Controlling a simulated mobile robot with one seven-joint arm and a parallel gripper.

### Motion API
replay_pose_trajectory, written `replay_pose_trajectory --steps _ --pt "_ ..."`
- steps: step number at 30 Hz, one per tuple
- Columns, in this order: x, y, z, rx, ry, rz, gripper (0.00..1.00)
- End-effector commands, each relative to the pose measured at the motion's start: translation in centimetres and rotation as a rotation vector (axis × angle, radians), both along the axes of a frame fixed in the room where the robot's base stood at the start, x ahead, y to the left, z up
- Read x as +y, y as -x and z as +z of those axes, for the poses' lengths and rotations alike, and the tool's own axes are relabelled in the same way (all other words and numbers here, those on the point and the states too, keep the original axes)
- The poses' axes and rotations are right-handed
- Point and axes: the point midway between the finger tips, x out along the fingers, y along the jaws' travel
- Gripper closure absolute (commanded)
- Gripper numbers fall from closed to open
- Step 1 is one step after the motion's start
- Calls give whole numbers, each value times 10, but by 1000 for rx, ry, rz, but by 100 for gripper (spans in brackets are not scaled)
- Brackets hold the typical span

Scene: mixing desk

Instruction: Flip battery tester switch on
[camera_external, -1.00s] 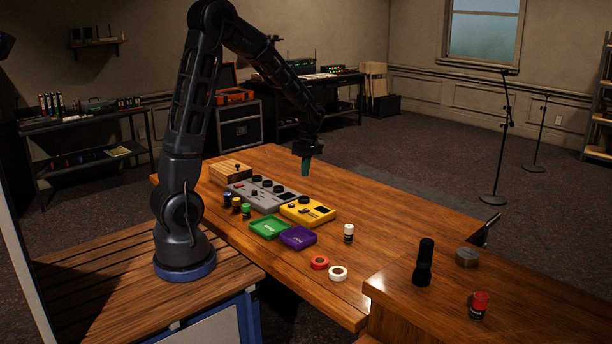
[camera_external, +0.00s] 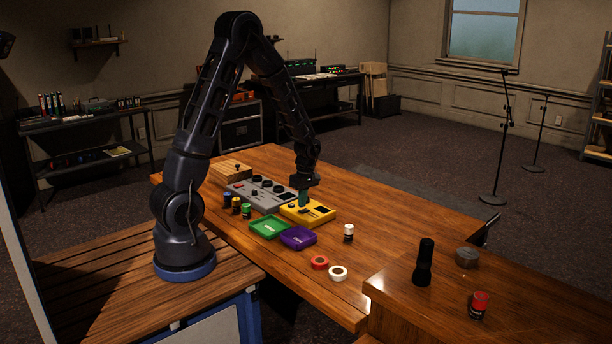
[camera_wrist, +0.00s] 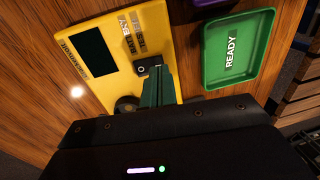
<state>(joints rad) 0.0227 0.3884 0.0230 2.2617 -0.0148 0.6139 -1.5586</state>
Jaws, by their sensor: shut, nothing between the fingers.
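The yellow battery tester (camera_external: 322,214) lies on the wooden desk, to the right of a grey panel with knobs. In the wrist view the tester (camera_wrist: 115,85) shows a dark screen, printed labels and a small dark switch (camera_wrist: 147,63). A dark round knob (camera_wrist: 126,104) is partly hidden beside the fingers. My gripper (camera_external: 304,205) points down over the tester. In the wrist view its green fingers (camera_wrist: 158,72) are shut and empty, with the tips right by the switch. I cannot tell whether they touch it, nor which way the switch is set.
A green tray (camera_external: 268,227) marked READY and a purple tray (camera_external: 299,237) lie close in front of the tester. The grey panel (camera_external: 246,189) and several small batteries (camera_external: 236,204) stand to the left. The desk behind is clear.

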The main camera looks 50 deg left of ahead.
Motion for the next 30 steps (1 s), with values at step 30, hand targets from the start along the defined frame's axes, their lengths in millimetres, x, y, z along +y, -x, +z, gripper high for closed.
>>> replay_pose_trajectory --steps 30 --pt "0 3 -19 1 0 0 100"
